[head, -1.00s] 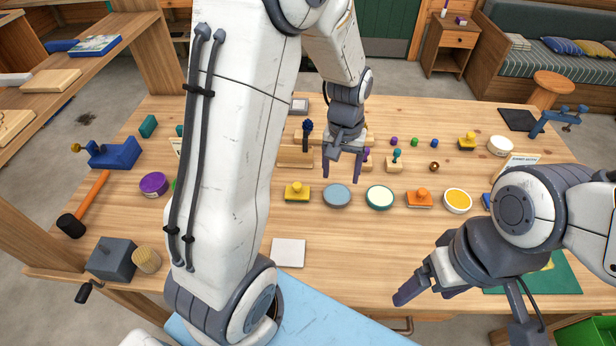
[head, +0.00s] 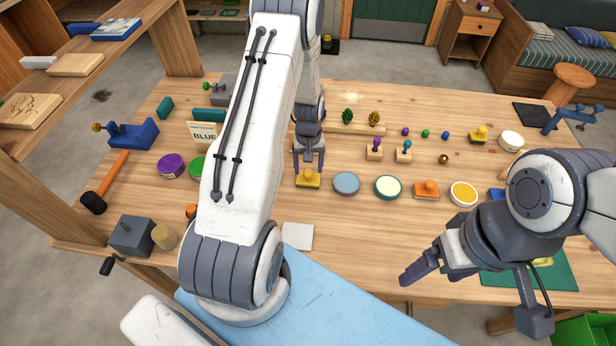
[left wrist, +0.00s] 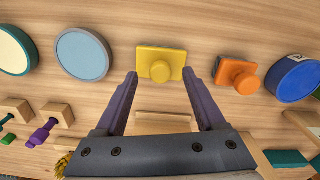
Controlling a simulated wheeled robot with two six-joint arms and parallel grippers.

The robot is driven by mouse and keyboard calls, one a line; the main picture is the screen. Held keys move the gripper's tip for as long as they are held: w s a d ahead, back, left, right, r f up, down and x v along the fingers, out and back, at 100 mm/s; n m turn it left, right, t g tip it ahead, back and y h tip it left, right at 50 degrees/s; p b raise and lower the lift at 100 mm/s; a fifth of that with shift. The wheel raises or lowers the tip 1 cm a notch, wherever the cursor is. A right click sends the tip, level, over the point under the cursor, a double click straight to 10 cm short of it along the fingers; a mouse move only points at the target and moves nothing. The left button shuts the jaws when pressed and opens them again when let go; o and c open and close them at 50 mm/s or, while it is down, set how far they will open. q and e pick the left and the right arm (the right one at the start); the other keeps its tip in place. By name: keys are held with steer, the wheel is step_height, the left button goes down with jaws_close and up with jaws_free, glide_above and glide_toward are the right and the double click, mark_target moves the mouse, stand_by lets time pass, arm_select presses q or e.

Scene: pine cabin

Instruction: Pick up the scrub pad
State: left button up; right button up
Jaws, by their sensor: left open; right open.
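A yellow pad with a round knob on top (head: 308,181), which I take to be the scrub pad, lies flat on the wooden table. It also shows in the left wrist view (left wrist: 160,63), just beyond and between the fingertips. My left gripper (head: 308,171) is open and points down over this pad, one finger toward each side. In the left wrist view the gripper (left wrist: 160,76) holds nothing. My right gripper (head: 422,274) is open and empty above the table's front right, far from the pad.
A grey-blue round tin (head: 346,184) stands just right of the pad, then a teal-rimmed tin (head: 388,188) and an orange knobbed pad (head: 426,190). A white square (head: 298,236) lies in front. Another orange knobbed pad (left wrist: 238,75) shows in the wrist view.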

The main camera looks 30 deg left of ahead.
arm_select(q)
steer(key=shift+f, duration=1.35)
jaws_close()
arm_select(e)
steer(key=shift+r, duration=0.5)
arm_select(q)
steer(key=shift+r, duration=0.45)
steer(key=r, duration=0.1)
steer(key=r+b, duration=0.1)
steer(key=r, duration=0.1)
steer(key=shift+w+d+r+b, duration=0.2)
steer(key=shift+d+r+b, duration=0.05)
steer(key=shift+d+b, duration=0.05)
steer(key=w+d+r+b, duration=0.1)
steer(key=w+d+r, duration=0.1)
steer(key=d, duration=0.3)
steer(key=w+d+r+b, duration=0.1)
steer(key=w+d+r, duration=0.1)
steer(key=d+r, duration=0.2)
steer(key=shift+w+d+r+b, duration=0.3)
steer(key=shift+d+r+b, duration=0.05)
steer(key=shift+d, duration=0.1)
arm_select(e)
step_height(320, 180, down, 5)
steer(key=shift+r, duration=0.15)
